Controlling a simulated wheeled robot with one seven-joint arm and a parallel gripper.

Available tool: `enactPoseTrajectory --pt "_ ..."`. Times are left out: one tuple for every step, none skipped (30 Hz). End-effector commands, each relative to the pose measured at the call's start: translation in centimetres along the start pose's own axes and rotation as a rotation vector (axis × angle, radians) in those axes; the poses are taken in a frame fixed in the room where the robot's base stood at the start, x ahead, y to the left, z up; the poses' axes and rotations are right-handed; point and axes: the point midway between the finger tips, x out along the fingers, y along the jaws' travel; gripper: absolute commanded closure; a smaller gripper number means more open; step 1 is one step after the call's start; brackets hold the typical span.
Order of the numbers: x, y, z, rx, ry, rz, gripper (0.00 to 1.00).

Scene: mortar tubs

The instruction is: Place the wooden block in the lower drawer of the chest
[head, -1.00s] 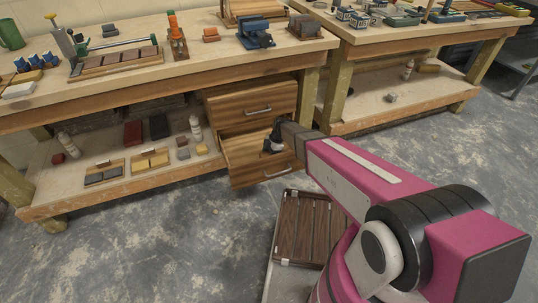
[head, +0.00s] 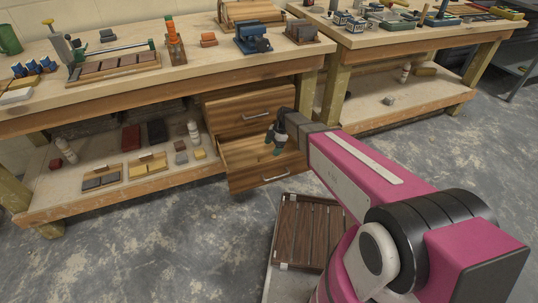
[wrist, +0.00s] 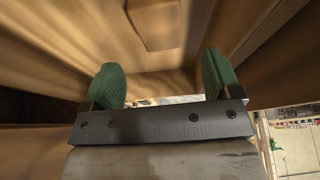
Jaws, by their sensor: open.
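The chest's lower drawer (head: 250,181) is pulled open under the left workbench. My gripper (head: 277,146) is over the drawer, pointing down, with its green fingers apart. In the wrist view my gripper (wrist: 164,82) is open, with nothing between its fingers. The wooden block (wrist: 154,24) lies inside the drawer, beyond the fingertips and apart from them. In the head view the block is too small and too close in colour to the drawer to make out clearly.
The closed upper drawer (head: 250,110) sits just above and behind my gripper. The left workbench (head: 150,80) overhangs the chest, with several tools on it. A slatted wooden crate (head: 306,232) stands on the floor in front. The floor at left is clear.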

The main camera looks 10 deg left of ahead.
Motion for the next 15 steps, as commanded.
enactPoseTrajectory --pt "-1.1 0.0 0.0 0.0 -0.001 0.003 0.16" --pt "-1.6 -0.1 0.0 0.0 0.0 0.002 0.16" --pt "-2.1 -0.1 0.0 0.0 0.0 0.001 0.16" --pt "-2.5 -0.1 0.0 0.0 0.0 0.001 0.16" --pt "-2.8 0.0 0.0 0.0 0.0 0.001 0.16" --pt "-3.2 0.0 0.0 0.0 0.0 0.002 0.16" --pt "-3.5 0.0 0.0 0.0 0.0 0.001 0.16" --pt "-3.7 0.0 0.0 0.0 0.0 0.001 0.16" --pt "-4.0 0.0 0.0 0.0 0.0 0.0 0.16" --pt "-4.1 0.0 0.0 0.0 0.0 0.0 0.16" --pt "-4.2 0.0 0.0 0.0 0.0 0.0 0.16" --pt "-4.2 0.0 0.0 0.0 0.0 -0.001 0.16" --pt "-4.3 0.0 0.0 0.0 0.0 -0.001 0.16" --pt "-4.3 0.0 0.0 0.001 0.0 -0.001 0.16" --pt "-4.4 -0.1 0.1 0.007 -0.001 0.0 0.16"
